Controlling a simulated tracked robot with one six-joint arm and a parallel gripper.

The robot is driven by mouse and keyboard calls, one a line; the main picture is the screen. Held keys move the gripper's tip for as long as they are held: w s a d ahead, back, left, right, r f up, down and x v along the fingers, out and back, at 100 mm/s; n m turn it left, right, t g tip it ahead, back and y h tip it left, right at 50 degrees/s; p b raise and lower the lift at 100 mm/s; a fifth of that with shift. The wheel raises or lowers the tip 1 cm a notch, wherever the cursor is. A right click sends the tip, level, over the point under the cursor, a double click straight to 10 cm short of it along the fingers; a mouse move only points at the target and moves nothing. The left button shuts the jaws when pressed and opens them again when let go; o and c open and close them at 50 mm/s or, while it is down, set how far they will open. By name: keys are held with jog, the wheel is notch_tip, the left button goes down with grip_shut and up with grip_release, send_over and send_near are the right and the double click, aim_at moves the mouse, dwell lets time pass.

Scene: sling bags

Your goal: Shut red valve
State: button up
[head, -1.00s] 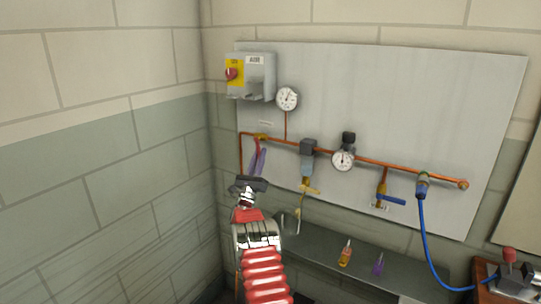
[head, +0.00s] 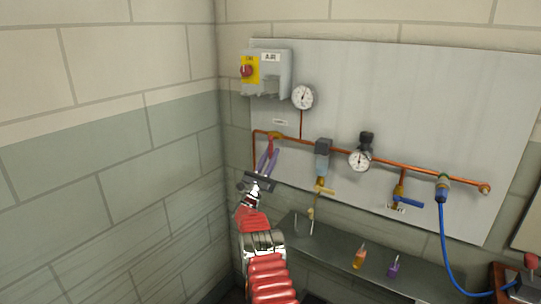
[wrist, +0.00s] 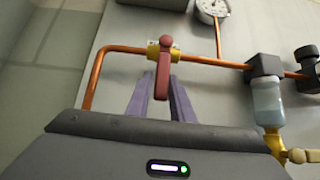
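The red valve is a brass-yellow body (wrist: 163,51) on the copper pipe with a red lever handle (wrist: 163,76) hanging down, roughly across the horizontal pipe. In the head view the valve (head: 275,135) sits near the pipe's left bend. My gripper (wrist: 160,77) is open, its two purple fingers reaching up toward the board. In the wrist view the lever's lower end shows between the fingers, with gaps on both sides. I cannot tell how deep the lever sits between them. In the head view my gripper (head: 269,154) is just below the valve.
A grey switch box (head: 272,74) and a gauge (head: 302,97) are above the valve. To the right are a filter (head: 323,158), a second gauge (head: 359,160) and a blue-handled valve (head: 409,201). A shelf (head: 330,254) with small bottles runs below. The left wall is near.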

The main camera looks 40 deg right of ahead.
jog(key=o, duration=0.3)
jog(key=shift+a+r, duration=0.15)
jog(key=v, duration=1.4)
dwell(0.4)
